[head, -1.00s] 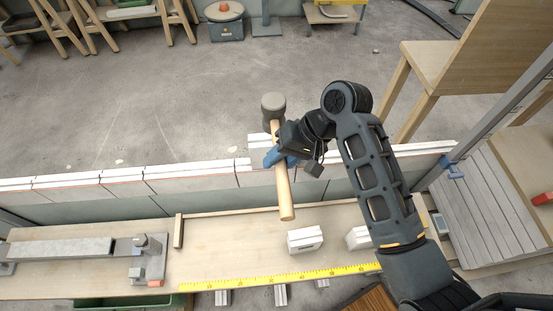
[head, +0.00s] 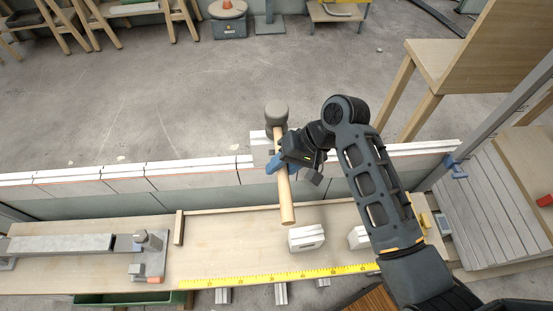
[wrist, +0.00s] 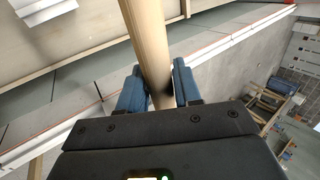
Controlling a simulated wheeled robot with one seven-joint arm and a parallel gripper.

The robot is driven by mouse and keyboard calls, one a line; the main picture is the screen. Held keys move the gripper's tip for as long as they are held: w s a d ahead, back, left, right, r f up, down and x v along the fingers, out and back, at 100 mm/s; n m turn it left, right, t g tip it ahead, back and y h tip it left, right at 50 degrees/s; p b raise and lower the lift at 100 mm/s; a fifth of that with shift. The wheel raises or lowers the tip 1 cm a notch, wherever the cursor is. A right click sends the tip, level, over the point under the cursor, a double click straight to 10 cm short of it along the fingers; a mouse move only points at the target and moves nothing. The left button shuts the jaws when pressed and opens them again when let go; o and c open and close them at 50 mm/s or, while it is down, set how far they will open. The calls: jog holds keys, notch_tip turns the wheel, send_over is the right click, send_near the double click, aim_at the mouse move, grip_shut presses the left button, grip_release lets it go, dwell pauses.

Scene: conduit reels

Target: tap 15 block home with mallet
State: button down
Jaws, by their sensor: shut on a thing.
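My gripper (head: 279,161) is shut on the mallet's wooden handle (head: 286,203). The handle also runs between the blue fingers in the wrist view (wrist: 146,38). The mallet's grey head (head: 276,113) is at the far end of the handle, over or just beyond the wall line; its exact height above the wall is unclear. A pale block (head: 258,142) with a white top sits in the wall row behind the mallet and gripper. Its top shows higher than the row to its left. The mallet and gripper partly hide it, and no number is readable.
The row of white-topped blocks (head: 105,178) runs left and right. A wooden bench (head: 225,255) in front carries a yellow tape (head: 275,273), a loose pale block (head: 306,238), another partly hidden, and a metal tool at left. Open floor lies beyond the wall.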

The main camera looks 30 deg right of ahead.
jog(key=shift+r+p, duration=1.25)
jog(key=shift+p, duration=0.05)
jog(key=shift+r+p, duration=0.3)
jog(key=shift+r, duration=0.55)
